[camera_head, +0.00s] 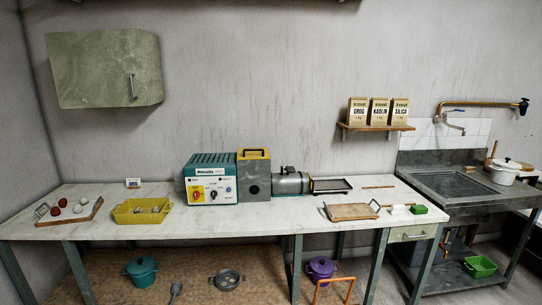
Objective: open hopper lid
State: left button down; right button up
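A grey box-shaped hopper (257,185) stands on the workbench, joined to a teal-topped control box (210,180) on its left and a grey metal cylinder (291,182) on its right. A yellow lid (243,154) with a dark handle sits on top of the hopper and looks shut. A round dark spot shows on the hopper's front face. Neither of my grippers is in view.
On the white workbench (110,227) stand a yellow tray (141,219) and a wooden tray (92,212) with several balls at left. A wooden board (352,212) lies at right. A green cabinet (105,72) hangs at upper left. The bench in front of the hopper is clear.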

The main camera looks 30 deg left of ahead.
aim_at(254, 154)
jog(key=z, duration=0.65)
jog(key=i, duration=2.35)
jog(key=u, duration=0.75)
jog(key=i, duration=0.7)
jog(key=u, duration=0.9)
